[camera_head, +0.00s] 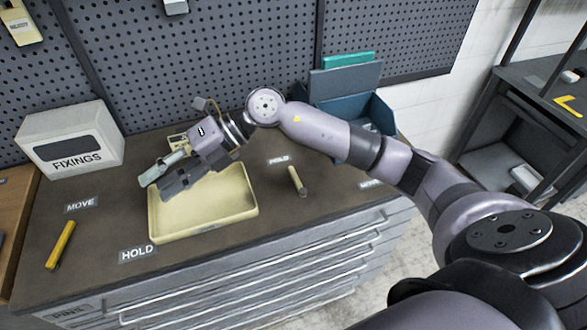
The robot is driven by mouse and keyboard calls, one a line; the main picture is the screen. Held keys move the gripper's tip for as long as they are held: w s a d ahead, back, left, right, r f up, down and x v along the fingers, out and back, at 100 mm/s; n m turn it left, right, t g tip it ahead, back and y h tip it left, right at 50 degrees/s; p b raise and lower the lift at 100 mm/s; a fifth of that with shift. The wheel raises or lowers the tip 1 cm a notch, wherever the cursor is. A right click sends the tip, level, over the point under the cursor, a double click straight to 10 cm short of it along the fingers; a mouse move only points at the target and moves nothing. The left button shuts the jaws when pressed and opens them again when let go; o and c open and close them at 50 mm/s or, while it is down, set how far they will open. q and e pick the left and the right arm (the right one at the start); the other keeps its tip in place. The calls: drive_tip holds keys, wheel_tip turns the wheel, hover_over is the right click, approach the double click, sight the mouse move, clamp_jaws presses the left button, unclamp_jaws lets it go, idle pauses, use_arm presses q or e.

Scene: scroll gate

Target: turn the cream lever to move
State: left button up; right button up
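The cream lever (298,181) is a short stick on the bench top, right of the pale yellow tray. Its far end is near a HOLD label (279,160); a MOVE label (369,184) lies farther right, partly covered by my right arm. I cannot tell which end is the pivot. My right gripper (157,189) hangs over the tray's left rear part, well left of the cream lever and not touching it. Its two fingers look parted, with nothing between them. My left gripper is not in view.
The pale yellow tray (205,228) lies below my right gripper. A FIXINGS box (70,140) and a blue bin (345,82) stand at the back.

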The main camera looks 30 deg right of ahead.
drive_tip(key=w+d+f+h, duration=0.1)
drive_tip(key=d+f+h, duration=0.15)
drive_tip(key=d, duration=0.35)
drive_tip(key=w+d+f+h, duration=0.2)
drive_tip(key=d+h, duration=0.2)
drive_tip(key=d, duration=0.1)
drive_tip(key=m+g+h, duration=0.1)
drive_tip(key=m+h, duration=0.2)
drive_tip(key=h, duration=0.4)
approach(294, 173)
wheel_tip(294, 173, down, 7)
drive_tip(key=p, duration=0.4)
drive_tip(key=shift+w+a+f, duration=0.1)
drive_tip(key=shift+a+f, duration=0.05)
drive_tip(key=shift+a, duration=0.05)
drive_tip(key=shift+f+p, duration=0.3)
drive_tip(key=shift+f, duration=0.3)
drive_tip(key=shift+c, duration=0.5)
clamp_jaws()
